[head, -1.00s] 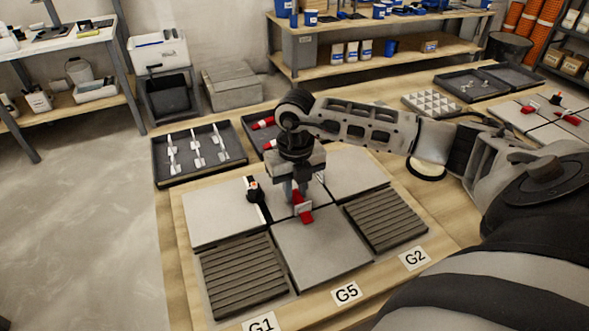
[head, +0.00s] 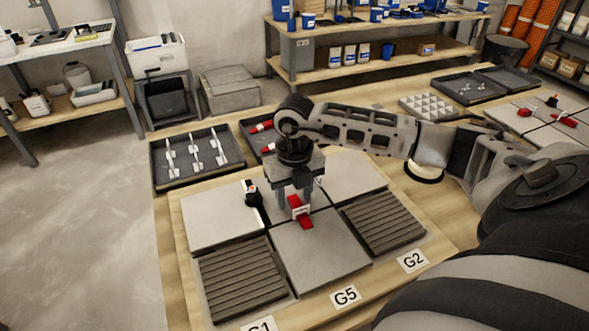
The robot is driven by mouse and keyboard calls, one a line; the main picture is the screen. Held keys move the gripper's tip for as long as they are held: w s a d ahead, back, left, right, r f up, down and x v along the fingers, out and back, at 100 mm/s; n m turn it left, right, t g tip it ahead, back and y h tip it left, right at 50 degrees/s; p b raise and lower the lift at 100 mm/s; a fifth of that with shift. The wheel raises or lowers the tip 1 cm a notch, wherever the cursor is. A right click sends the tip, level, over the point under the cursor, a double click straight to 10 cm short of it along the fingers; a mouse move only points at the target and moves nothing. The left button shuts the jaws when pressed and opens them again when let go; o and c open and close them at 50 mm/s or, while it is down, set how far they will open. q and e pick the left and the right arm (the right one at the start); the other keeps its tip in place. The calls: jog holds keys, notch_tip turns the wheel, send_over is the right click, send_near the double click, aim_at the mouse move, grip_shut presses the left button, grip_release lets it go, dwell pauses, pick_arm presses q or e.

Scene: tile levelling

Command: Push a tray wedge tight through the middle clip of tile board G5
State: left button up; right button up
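Red shows on both sides of the clip. My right gripper (head: 294,203) points down just behind the clip, at the wedge's rear end. Its fingers look spread apart, with the wedge's rear end showing between them. I cannot tell how tightly the wedge sits. My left gripper is not in view.
Ribbed tiles (head: 242,280) flank the G5 tile. A dark tray (head: 158,178) of white clips lies behind left. Another tray (head: 247,139) with red wedges is partly hidden by my arm.

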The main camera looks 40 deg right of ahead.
dwell(0.3)
notch_tip(320, 180, up, 2)
jog(key=shift+w+r, duration=0.1)
jog(key=shift+r, duration=0.1)
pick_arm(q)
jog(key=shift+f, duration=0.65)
pick_arm(e)
notch_tip(320, 180, up, 14)
jog(key=shift+f, duration=0.2)
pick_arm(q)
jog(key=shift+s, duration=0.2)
pick_arm(e)
jog(key=shift+f, duration=0.1)
